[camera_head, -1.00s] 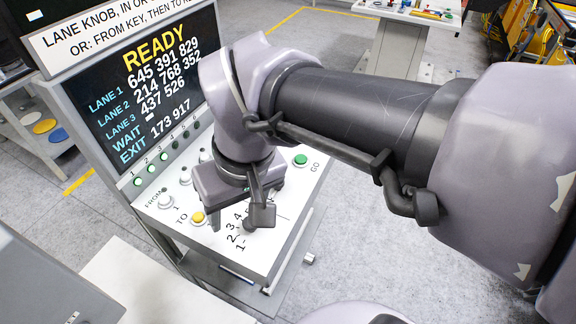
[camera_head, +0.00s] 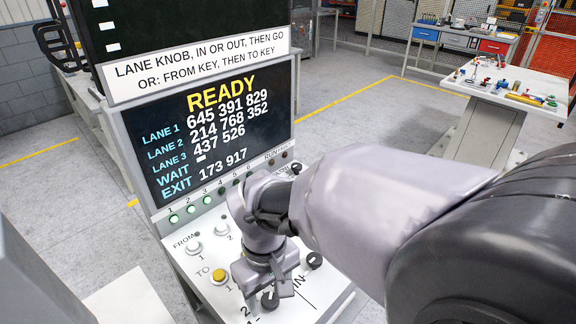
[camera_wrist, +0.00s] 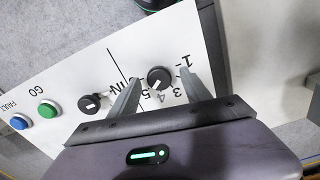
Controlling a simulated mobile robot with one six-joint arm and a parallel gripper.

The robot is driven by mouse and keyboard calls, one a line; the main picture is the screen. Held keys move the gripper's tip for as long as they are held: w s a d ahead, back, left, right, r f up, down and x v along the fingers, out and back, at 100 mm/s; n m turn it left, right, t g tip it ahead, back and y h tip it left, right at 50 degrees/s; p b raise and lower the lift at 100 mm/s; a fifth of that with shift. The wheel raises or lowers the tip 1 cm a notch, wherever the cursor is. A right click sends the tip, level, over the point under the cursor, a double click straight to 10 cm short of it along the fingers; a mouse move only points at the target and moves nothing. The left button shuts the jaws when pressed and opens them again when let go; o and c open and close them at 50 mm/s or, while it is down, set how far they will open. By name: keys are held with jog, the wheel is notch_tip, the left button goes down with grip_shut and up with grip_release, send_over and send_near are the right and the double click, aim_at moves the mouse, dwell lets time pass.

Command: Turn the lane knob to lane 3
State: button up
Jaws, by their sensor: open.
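The lane knob (camera_wrist: 160,78) is a round black knob with a white mark, on the white panel beside printed lane numbers. Its mark points toward the lower left in the wrist view, roughly toward the 4 or 5; the fingers partly hide the numbers. My gripper (camera_wrist: 160,76) is open, with one finger on either side of the knob and gaps showing between. In the head view my gripper (camera_head: 270,284) is low over the panel, and the lane knob (camera_head: 269,301) shows just below it.
A second black knob (camera_wrist: 89,103) by the IN label sits close to one finger. A green GO button (camera_wrist: 48,109) and blue FAULT button (camera_wrist: 20,122) lie farther left. The lit screen (camera_head: 215,135) reads READY. A yellow button (camera_head: 219,275) is on the panel.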

jog(key=shift+f, duration=0.3)
jog(key=shift+c, duration=0.3)
grip_shut()
